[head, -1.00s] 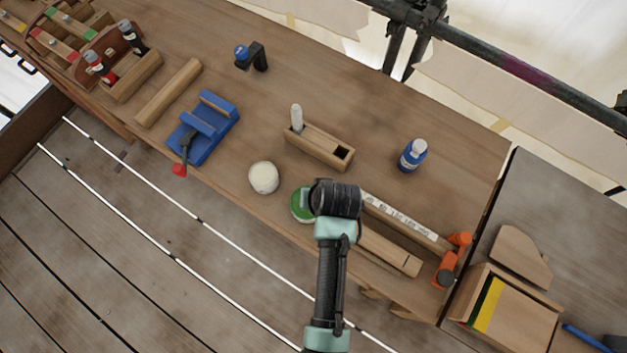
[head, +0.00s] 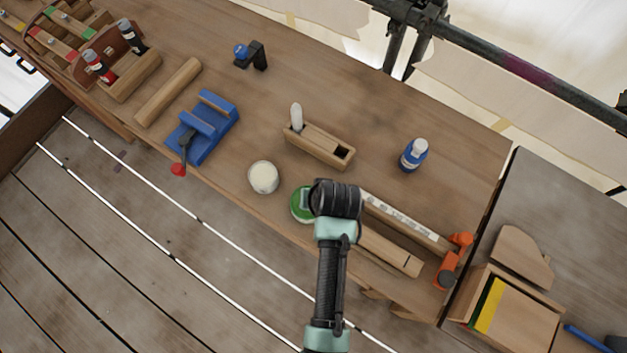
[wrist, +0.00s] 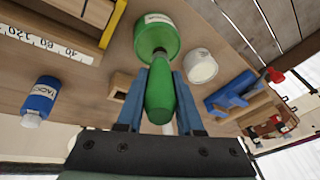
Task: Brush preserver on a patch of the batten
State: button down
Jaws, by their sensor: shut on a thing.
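My gripper (wrist: 160,84) has its two blue fingers on either side of the green handle of a brush (wrist: 160,100) and is shut on it. The brush's far end meets the open side of a green tin (wrist: 146,38) with a white label; its bristles are hidden. In the head view, my wrist covers the gripper and brush, and part of the green tin (head: 300,206) shows to its left. A pale wooden strip that looks like the batten (head: 392,250) lies right of my wrist, along the bench's front edge. I cannot make out its patch clearly.
A white tub (head: 263,178) stands left of the green tin. Behind are a slotted wooden block (head: 318,147) and a blue bottle (head: 413,156). A ruler (head: 405,222) and an orange clamp (head: 452,262) lie to the right. A blue vise (head: 205,130) is at left.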

jog(key=shift+f, duration=0.6)
dwell(1.5)
notch_tip(320, 180, up, 7)
jog(key=p, duration=0.7)
jog(key=shift+r, duration=0.1)
dwell(0.8)
